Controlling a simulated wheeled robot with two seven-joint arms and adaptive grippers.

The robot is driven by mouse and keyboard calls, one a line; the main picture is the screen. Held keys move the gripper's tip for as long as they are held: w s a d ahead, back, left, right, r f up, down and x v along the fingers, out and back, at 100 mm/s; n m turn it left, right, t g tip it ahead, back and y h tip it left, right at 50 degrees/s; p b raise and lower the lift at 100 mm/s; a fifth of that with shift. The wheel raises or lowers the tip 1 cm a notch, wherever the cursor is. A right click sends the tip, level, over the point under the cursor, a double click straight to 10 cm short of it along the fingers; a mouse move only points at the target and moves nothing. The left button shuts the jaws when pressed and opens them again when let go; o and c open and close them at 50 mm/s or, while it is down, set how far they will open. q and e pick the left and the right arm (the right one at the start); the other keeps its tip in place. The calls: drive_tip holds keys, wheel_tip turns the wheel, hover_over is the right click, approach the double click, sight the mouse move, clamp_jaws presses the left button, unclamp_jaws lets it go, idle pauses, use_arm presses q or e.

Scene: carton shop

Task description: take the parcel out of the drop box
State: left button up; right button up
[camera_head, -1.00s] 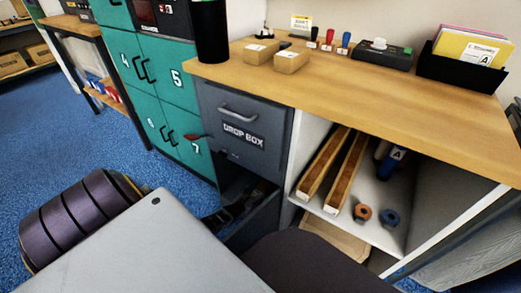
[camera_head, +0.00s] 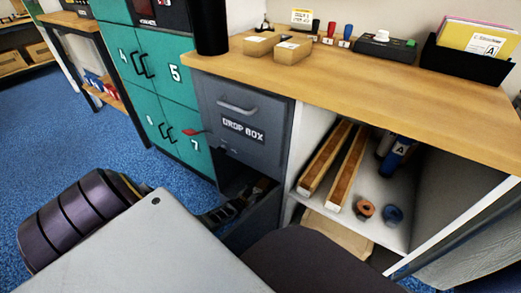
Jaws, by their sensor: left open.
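The drop box (camera_head: 215,122) is a dark grey cabinet under the counter, with a bar handle and a "DROP BOX" label on its upper front. Below that front is a dark open compartment. My left gripper (camera_head: 258,193) is open and reaches into this opening, mostly in shadow. My own arm and body parts cover the lower part of the opening. I cannot make out a parcel inside the box; the inside is too dark. My right gripper is not in view.
The wooden counter (camera_head: 390,95) carries two small cartons (camera_head: 261,44) (camera_head: 293,51), stamps and a black file tray (camera_head: 465,66). Teal lockers (camera_head: 165,75) stand left of the box. An open shelf (camera_head: 385,205) with long cartons and tape rolls is at right. Blue floor is clear at left.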

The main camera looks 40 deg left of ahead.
use_arm(q)
drive_tip(key=shift+b+x, duration=0.65)
drive_tip(key=shift+x, duration=0.35)
drive_tip(key=shift+c, duration=1.2)
drive_tip(key=c, duration=0.9)
drive_tip(key=shift+c, duration=0.5)
drive_tip(key=shift+r, duration=0.2)
